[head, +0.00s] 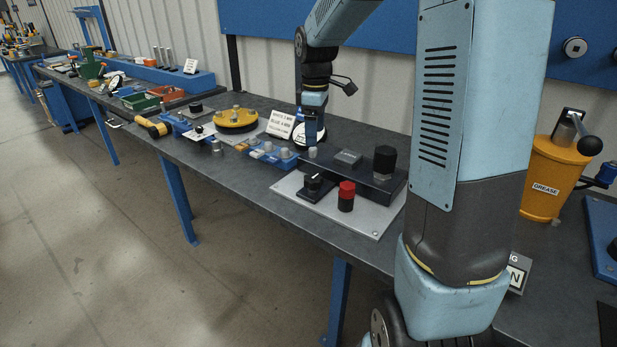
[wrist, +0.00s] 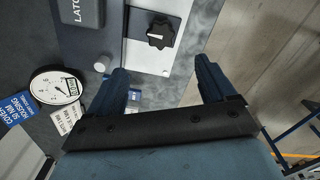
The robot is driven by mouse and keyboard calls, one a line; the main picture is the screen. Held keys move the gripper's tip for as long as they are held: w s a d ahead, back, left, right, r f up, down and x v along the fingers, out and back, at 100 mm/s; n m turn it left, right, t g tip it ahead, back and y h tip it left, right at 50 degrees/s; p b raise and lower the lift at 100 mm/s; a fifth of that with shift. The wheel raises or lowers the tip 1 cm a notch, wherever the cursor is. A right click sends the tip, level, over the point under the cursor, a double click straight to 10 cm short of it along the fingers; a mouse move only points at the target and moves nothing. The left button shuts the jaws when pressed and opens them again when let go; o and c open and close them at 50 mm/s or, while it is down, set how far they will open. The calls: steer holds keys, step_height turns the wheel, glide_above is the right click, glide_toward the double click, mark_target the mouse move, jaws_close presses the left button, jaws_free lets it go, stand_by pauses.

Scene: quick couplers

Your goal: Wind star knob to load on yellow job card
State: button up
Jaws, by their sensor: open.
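A black star-shaped knob (wrist: 160,32) sits on a dark square block on a light plate at the top of the wrist view. What appears to be the same knob (head: 314,182) stands on the bench plate in the head view. My gripper (wrist: 162,70) is open with nothing between its fingers, and the knob lies beyond the fingertips. In the head view my gripper (head: 312,130) points down above the bench, behind the plate. A round white dial gauge (wrist: 56,86) is left of the fingers. A blue card (wrist: 16,108) and a white card (wrist: 64,119) lie near it; I cannot make out a yellow card.
A red-and-black knob (head: 346,196) stands right of the black knob. A dark block with a tall black knob (head: 385,160) is behind it. A yellow disc (head: 236,118) and small blue blocks (head: 275,153) are to the left. A grease pot (head: 552,178) stands at right.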

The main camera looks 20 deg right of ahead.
mark_target(312, 177)
steer(key=f, duration=1.4)
steer(key=shift+w+a+f, duration=0.25)
steer(key=c, duration=1.1)
